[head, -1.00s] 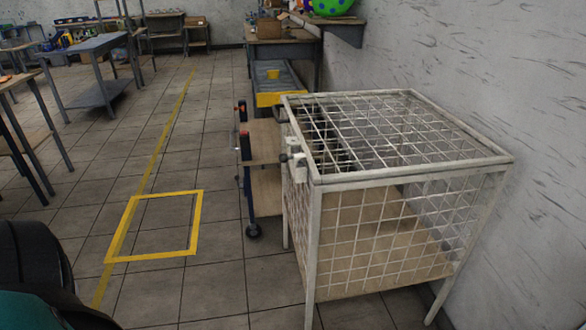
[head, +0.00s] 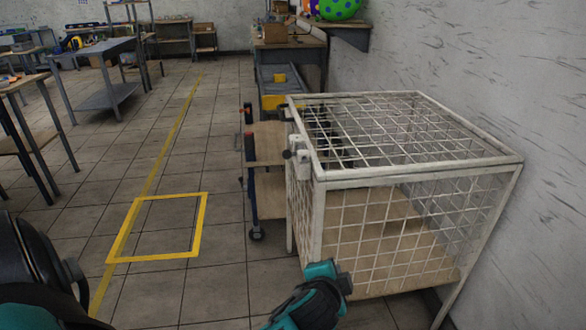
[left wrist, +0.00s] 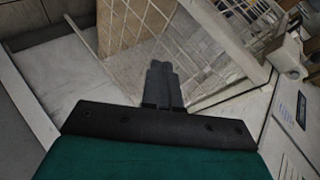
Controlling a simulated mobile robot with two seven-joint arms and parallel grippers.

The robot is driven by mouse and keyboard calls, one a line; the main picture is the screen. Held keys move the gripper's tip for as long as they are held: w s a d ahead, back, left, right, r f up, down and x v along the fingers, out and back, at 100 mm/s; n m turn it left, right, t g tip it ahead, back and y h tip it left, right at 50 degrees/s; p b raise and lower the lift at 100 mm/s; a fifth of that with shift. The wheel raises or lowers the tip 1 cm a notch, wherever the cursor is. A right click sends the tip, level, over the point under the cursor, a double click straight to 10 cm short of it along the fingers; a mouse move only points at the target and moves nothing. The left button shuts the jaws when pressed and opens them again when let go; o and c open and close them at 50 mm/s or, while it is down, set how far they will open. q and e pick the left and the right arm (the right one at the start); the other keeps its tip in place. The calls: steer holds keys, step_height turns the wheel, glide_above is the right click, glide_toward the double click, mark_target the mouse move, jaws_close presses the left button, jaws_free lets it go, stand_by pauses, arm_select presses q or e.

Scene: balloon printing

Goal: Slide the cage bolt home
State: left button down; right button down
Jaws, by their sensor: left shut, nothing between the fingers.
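The white wire-mesh cage (head: 413,181) stands at the right in the head view. Its pale bolt fitting (head: 299,150) is on the upper left front corner, with a small dark knob; the bolt's exact position is too small to tell. In the left wrist view, my left gripper (left wrist: 160,68) is shut and empty. Its fingers point towards mesh (left wrist: 150,35) and pale framing. A pale fitting with a rounded end (left wrist: 285,58) is to the right of the fingers, apart from them.
A wheeled cart (head: 268,196) stands just behind and left of the cage. A teal-and-black part of my arm shows low in front of the cage. The floor with the yellow taped square (head: 150,259) is clear. A wall (head: 480,60) borders the cage's right side.

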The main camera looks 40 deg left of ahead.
arm_select(q)
steer(key=w+a+r+n+g+y+b, duration=0.1)
steer(key=a+r+y, duration=0.3)
steer(key=r, duration=0.5)
steer(key=w+a+r+n+g+y+b, duration=0.1)
steer(key=a+r+y, duration=0.3)
steer(key=r, duration=0.4)
steer(key=shift+w+r+g+y, duration=0.4)
steer(key=shift+w+y, duration=0.45)
steer(key=shift+y, duration=0.05)
arm_select(e)
steer(key=shift+w+a+f, duration=0.4)
steer(key=shift+w+a, duration=0.1)
steer(key=shift+w, duration=0.15)
arm_select(q)
steer(key=shift+b, duration=0.3)
arm_select(e)
steer(key=shift+a+f, duration=0.1)
